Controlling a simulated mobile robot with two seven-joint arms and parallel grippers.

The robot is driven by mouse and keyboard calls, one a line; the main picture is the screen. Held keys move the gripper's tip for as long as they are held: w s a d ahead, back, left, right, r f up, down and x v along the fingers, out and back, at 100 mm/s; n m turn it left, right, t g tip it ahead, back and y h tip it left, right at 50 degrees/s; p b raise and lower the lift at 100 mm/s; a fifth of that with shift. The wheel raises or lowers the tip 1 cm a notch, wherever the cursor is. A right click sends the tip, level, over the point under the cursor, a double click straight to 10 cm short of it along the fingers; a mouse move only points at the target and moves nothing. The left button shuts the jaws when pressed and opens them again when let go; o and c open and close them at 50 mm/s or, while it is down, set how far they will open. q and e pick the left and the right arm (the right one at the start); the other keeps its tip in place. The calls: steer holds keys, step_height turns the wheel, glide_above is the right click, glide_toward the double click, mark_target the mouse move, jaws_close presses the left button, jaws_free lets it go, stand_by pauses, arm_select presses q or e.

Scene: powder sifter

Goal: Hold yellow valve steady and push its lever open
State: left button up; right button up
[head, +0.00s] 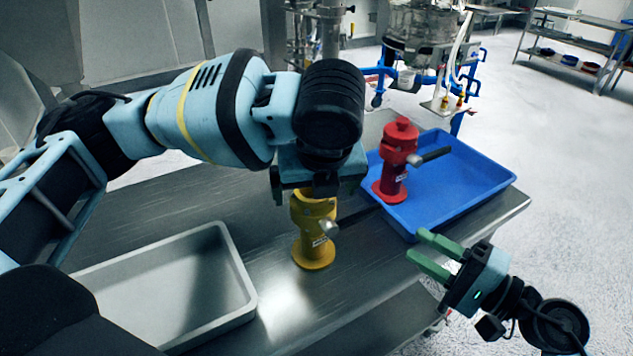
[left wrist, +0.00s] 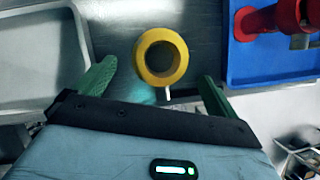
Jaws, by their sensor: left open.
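The yellow valve (head: 314,250) stands upright on the metal table. Its dark lever (head: 358,216) sticks out to the right, toward the blue tray. My left gripper (head: 314,196) is right above the valve, pointing down, and hides its top. In the left wrist view the valve's round yellow top (left wrist: 161,78) shows between the two spread green fingers of my left gripper (left wrist: 156,76), with gaps on both sides. My right gripper (head: 417,245) is open and empty, to the right of the lever near the table's right edge, its green fingers pointing left.
A blue tray (head: 478,202) holds a red valve (head: 392,172) with its own dark lever, right behind the yellow valve. An empty grey tray (head: 238,270) lies to the left. Sifter equipment (head: 420,30) stands behind the table. Bare tabletop surrounds the yellow valve.

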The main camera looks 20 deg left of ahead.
mark_target(314, 226)
arm_select(q)
steer(key=x, duration=0.6)
steer(key=shift+w+a+f, duration=0.1)
steer(key=shift+w+f, duration=0.05)
